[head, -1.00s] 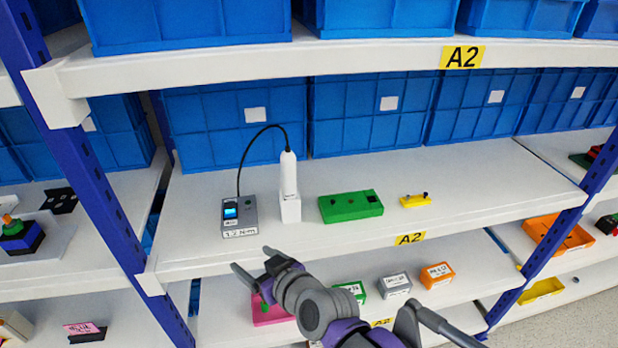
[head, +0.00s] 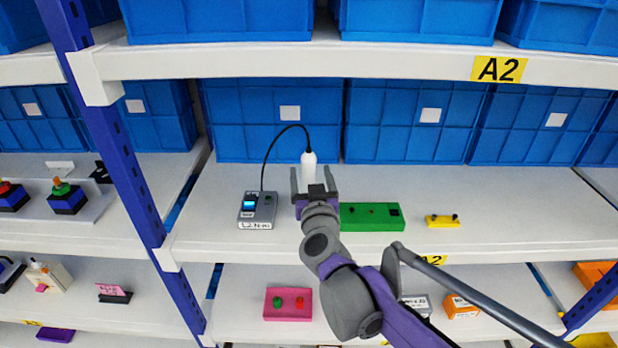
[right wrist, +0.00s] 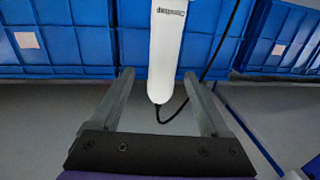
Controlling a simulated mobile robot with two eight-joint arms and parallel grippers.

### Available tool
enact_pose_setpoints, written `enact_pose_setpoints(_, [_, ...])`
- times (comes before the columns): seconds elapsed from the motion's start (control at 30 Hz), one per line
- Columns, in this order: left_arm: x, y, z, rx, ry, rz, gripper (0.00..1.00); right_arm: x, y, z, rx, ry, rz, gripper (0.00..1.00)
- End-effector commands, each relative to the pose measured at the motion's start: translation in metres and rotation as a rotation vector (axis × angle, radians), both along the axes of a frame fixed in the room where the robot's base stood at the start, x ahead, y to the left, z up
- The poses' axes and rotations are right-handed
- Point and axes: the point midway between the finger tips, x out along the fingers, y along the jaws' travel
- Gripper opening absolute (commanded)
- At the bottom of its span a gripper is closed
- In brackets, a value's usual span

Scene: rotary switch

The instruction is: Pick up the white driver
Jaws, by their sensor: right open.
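The white driver (head: 309,172) stands upright on the middle shelf, with a black cable from its top looping to a small grey controller (head: 258,207) on its left. My right gripper (head: 313,178) is open in front of the driver, its two fingers on either side of it in the head view. The driver's lower part and base are hidden behind the gripper there. In the right wrist view, the driver (right wrist: 167,50) hangs into the picture between the open fingers (right wrist: 160,88), with its cable end toward the palm. I cannot tell whether it touches a finger. My left gripper is out of view.
A green block (head: 371,217) is just right of my gripper, and a small yellow block (head: 443,221) lies further right. Blue bins (head: 270,120) line the back. The upper shelf edge (head: 400,66) and a blue post (head: 120,150) bound the space.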

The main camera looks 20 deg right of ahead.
Motion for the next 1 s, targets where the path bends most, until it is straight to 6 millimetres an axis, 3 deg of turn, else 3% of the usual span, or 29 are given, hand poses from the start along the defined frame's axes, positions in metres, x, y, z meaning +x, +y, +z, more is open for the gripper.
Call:
enact_pose_setpoints(0.23, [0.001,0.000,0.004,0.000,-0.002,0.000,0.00,0.018,-0.002,-0.001,0.001,0.000,-0.001,0.80])
enact_pose_setpoints(0.5, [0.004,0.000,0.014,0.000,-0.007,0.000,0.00,0.055,-0.004,-0.003,0.000,-0.001,0.001,0.80])
enact_pose_setpoints(0.83, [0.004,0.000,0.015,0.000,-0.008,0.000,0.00,0.062,-0.006,-0.005,0.001,0.000,0.002,0.80])
enact_pose_setpoints(1.0, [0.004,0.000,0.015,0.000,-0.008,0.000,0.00,0.061,-0.006,-0.005,0.001,0.000,0.002,0.51])
